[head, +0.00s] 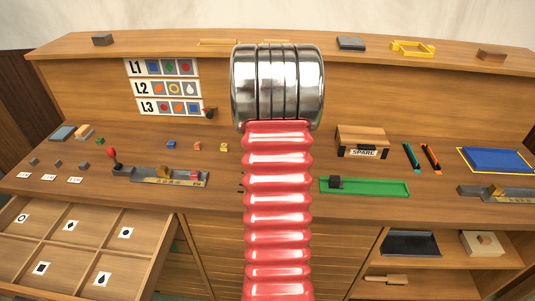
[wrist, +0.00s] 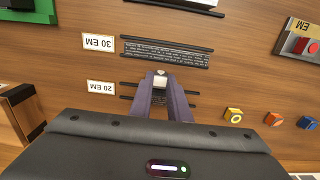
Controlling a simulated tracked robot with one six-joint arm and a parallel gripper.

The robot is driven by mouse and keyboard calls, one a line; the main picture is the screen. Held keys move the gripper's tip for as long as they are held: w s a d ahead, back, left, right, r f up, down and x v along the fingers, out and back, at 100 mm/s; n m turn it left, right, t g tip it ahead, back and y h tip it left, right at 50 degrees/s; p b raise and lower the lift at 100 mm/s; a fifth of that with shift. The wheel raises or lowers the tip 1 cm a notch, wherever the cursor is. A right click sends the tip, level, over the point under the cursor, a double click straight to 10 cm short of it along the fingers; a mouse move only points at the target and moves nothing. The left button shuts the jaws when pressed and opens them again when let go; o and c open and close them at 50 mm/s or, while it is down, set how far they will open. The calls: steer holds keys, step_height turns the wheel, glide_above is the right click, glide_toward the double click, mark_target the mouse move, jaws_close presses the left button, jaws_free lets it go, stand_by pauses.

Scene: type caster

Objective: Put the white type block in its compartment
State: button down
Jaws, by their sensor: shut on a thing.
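My gripper (wrist: 160,85) shows in the wrist view with its two dark fingers shut on a small white type block (wrist: 160,79). The block is at the fingertips, over the wooden bench between two label areas; I cannot tell whether it touches the wood. A small dark mark shows at its top, too small to read. In the head view my own arm hides the gripper and block. The open drawer (head: 72,250) at the lower left has several compartments marked with symbols: a ring (head: 22,218), a diamond (head: 71,225), a dot (head: 125,232), a square (head: 41,268) and a drop (head: 103,279).
Blue (head: 171,144), orange (head: 197,145) and yellow (head: 224,147) blocks sit on the bench. A composing stick (head: 168,178) lies left, near the drawer. A green tray (head: 385,187) and a wooden box (head: 362,139) stand right.

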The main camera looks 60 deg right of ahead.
steer(key=shift+f, duration=0.2)
steer(key=c, duration=1.7)
jaws_free()
steer(key=shift+o, duration=0.2)
step_height(320, 180, up, 12)
